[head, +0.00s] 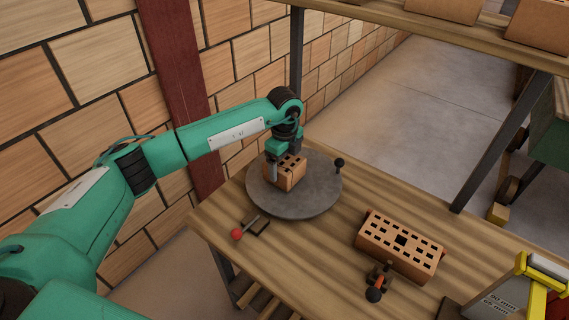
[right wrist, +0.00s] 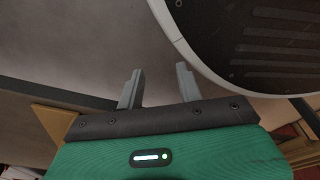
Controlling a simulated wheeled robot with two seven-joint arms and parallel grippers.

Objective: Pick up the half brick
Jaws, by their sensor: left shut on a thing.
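The half brick (head: 291,178) is a small orange-brown block with holes in its top, on the round grey turntable (head: 310,202) in the head view. My left gripper (head: 283,166) reaches down over it from the left and is shut on it. I cannot tell whether the brick is touching the disc or just above it. My right gripper shows only in the right wrist view (right wrist: 158,88), with its two fingers apart and nothing between them.
A full perforated brick (head: 401,244) lies on the wooden table (head: 320,245) at the right. A black-knobbed clamp (head: 376,284) is in front of it. A yellow-framed device (head: 530,290) stands at the right. A shelf post (head: 500,140) rises behind.

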